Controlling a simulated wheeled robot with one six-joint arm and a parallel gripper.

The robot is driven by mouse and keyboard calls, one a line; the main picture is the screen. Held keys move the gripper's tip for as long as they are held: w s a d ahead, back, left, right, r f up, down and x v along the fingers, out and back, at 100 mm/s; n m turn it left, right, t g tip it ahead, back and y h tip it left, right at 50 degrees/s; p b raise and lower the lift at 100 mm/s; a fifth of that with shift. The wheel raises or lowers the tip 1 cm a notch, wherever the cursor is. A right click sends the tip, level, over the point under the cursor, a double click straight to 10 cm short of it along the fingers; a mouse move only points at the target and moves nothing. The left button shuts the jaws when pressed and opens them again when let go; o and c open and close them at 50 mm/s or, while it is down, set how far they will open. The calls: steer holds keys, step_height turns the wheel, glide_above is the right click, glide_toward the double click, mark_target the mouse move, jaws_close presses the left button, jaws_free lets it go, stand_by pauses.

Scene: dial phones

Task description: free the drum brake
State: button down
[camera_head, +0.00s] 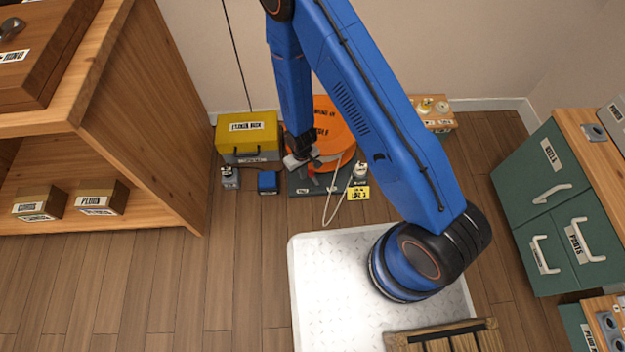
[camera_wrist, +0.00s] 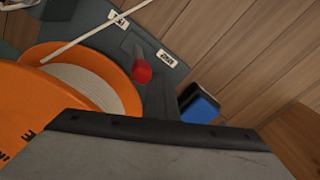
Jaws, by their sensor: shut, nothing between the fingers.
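An orange drum (camera_head: 334,126) stands against the back wall on a dark grey base (camera_head: 300,188). In the wrist view the drum (camera_wrist: 122,88) has pale cord wound on it. A short grey lever with a red knob (camera_wrist: 142,73) stands on the base beside the drum's rim, the likely brake; in the head view the red knob (camera_head: 311,169) is small. Two small white labels lie near the lever, one close to it (camera_wrist: 168,57); their words are too small to read surely. My gripper (camera_head: 298,161) is shut and empty, just left of the red knob. Whether it touches the lever is unclear.
A pale cord (camera_head: 333,205) trails off the base onto the floor. A yellow-lidded box (camera_head: 248,138), a blue block (camera_head: 268,182) and a small grey item (camera_head: 230,178) stand to the left.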

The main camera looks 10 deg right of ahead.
steer(key=shift+s+d+f, duration=0.15)
steer(key=shift+d, duration=2.5)
steer(key=shift+f, duration=0.1)
steer(key=shift+a+r, duration=0.25)
steer(key=shift+r, duration=0.95)
steer(key=shift+a+r, duration=0.2)
steer(key=shift+r, duration=1)
steer(key=shift+a+r, duration=0.25)
steer(key=shift+r, duration=0.95)
